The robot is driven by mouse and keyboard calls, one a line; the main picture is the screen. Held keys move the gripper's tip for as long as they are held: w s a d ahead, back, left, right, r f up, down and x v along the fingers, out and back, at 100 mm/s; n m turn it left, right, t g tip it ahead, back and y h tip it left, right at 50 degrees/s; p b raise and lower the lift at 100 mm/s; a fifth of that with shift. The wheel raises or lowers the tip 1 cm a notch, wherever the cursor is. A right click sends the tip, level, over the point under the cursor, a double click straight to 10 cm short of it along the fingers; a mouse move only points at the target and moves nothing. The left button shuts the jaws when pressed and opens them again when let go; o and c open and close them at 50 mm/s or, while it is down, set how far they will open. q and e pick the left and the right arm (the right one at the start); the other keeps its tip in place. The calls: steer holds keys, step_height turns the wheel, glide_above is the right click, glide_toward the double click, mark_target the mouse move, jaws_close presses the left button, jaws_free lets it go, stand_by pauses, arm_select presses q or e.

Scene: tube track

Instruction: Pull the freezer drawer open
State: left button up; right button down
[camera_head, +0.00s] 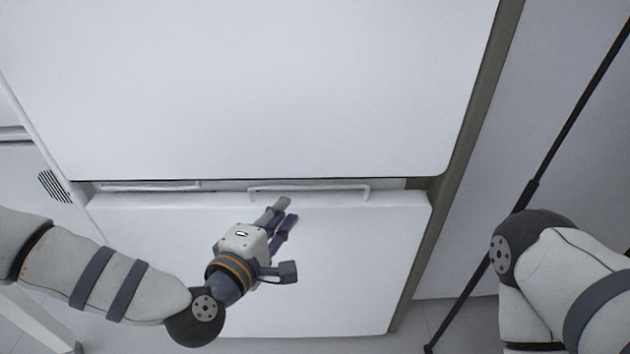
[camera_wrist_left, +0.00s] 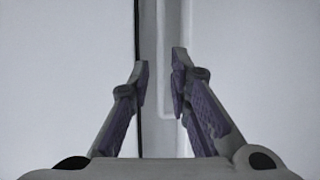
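The freezer drawer (camera_head: 345,270) is a wide white front panel low in the head view. A slim white bar handle (camera_head: 310,190) runs along its top edge, beside a narrow gap under the upper door. My left gripper (camera_head: 282,213) is in front of the drawer, fingers pointing up towards the handle. In the left wrist view the fingers (camera_wrist_left: 160,72) are apart, with a pale bar that looks like the handle (camera_wrist_left: 163,95) between or just beyond the tips. Contact cannot be told. My right gripper is out of view; only my right arm shows.
A large white upper door (camera_head: 250,80) fills the space above the drawer. A grey side frame (camera_head: 470,120) edges the freezer on the right. A thin black pole (camera_head: 560,140) slants at the far right. Floor (camera_head: 450,325) shows at the bottom.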

mark_target(306, 187)
arm_select(q)
steer(key=b+x, duration=0.1)
steer(key=x, duration=1)
steer(key=shift+d, duration=0.1)
steer(key=shift+s, duration=0.1)
jaws_close()
